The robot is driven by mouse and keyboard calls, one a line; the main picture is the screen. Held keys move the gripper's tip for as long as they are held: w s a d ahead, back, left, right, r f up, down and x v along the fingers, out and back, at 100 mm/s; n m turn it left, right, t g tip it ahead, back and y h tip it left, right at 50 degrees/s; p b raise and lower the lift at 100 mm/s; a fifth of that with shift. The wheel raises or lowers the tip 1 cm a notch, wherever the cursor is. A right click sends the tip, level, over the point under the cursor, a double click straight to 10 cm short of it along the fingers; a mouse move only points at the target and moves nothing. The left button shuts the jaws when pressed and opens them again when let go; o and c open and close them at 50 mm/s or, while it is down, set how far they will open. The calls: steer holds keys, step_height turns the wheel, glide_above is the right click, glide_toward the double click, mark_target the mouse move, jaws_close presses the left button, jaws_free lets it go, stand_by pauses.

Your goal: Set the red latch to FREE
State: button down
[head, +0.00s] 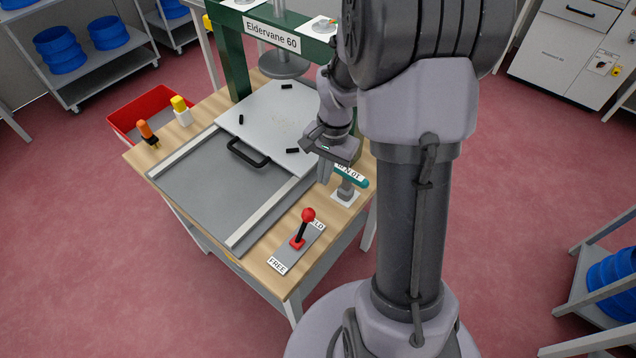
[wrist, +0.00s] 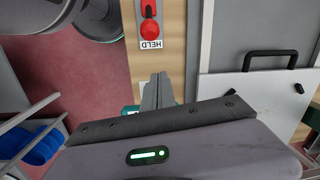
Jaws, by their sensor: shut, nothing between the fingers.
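The red latch is a black lever with a red ball knob (head: 308,214) on a grey plate at the table's near right corner. The label FREE (head: 277,265) is at the plate's near end. The label HELD (head: 318,224) is at the far end, partly hidden by the knob. The lever appears to lean toward HELD. In the wrist view the red knob (wrist: 150,29) is at the top, beside the label HELD (wrist: 150,44). My gripper (head: 325,174) is shut and empty, beyond the latch and apart from it. Its fingers (wrist: 157,90) also show in the wrist view.
A pale plate with a black handle (head: 248,153) lies on the rails to the left. A green press frame (head: 236,60) rises at the back.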

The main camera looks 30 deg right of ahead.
mark_target(304, 226)
steer(key=f+b, duration=0.1)
steer(key=f, duration=0.1)
steer(key=f+b, duration=0.1)
steer(key=f, duration=0.2)
steer(key=f+b, duration=0.1)
steer(key=f, duration=0.2)
steer(key=shift+a+f, duration=0.1)
steer(key=shift+a, duration=0.3)
steer(key=shift+a+b, duration=0.3)
steer(key=shift+a, duration=0.05)
steer(key=shift+s+a+r, duration=0.45)
steer(key=shift+a, duration=0.15)
steer(key=shift+s+a+r, duration=0.4)
steer(key=shift+a, duration=0.2)
